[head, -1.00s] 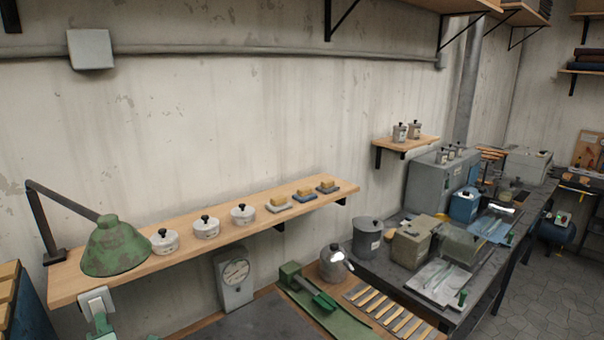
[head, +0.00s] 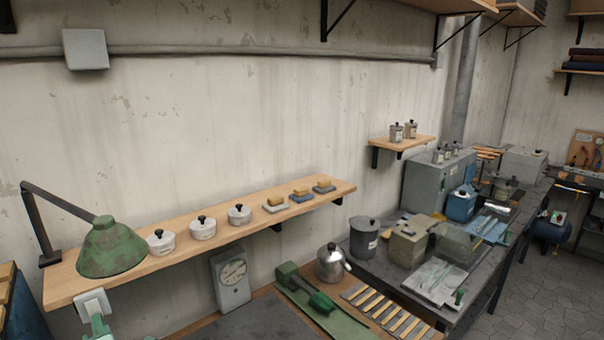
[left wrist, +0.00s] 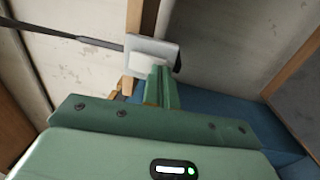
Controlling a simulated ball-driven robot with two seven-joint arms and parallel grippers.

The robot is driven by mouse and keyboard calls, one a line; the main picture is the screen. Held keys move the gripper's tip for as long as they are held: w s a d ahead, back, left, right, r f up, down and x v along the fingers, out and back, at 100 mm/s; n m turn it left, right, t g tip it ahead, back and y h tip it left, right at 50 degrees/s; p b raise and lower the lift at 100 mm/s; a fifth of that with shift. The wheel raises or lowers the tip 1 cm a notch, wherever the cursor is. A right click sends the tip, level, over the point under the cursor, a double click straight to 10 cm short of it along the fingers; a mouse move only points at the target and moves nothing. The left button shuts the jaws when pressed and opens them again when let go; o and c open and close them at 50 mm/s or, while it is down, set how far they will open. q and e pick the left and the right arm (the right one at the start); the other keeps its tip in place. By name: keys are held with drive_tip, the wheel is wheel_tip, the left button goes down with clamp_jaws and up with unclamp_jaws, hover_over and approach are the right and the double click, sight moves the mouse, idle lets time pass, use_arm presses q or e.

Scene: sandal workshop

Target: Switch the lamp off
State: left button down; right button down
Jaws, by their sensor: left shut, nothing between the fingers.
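The lamp has a green, worn shade (head: 112,249) on a dark jointed arm, fixed at the left end of the wooden wall shelf. Its shade hangs over the shelf's front edge, opening downward. My left gripper (head: 93,304) is just below the shade and the shelf edge, apart from the shade in the picture. The left wrist view shows the same fingertips (left wrist: 152,52) close together. My right gripper is not in view.
The wooden shelf (head: 70,290) carries several white lidded pots and small blocks. Below it are a dial gauge (head: 232,280), a green tool (head: 307,287) and a metal kettle (head: 331,264). A blue thing with wooden strips (head: 14,315) stands at the lower left.

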use_arm(q)
drive_tip(key=shift+w+a, duration=0.1)
drive_tip(key=shift+w, duration=0.05)
idle(0.6)
drive_tip(key=r+p+v, duration=0.1)
drive_tip(key=p+v, duration=0.2)
drive_tip(key=v, duration=0.5)
drive_tip(key=shift+f, duration=0.1)
idle(0.3)
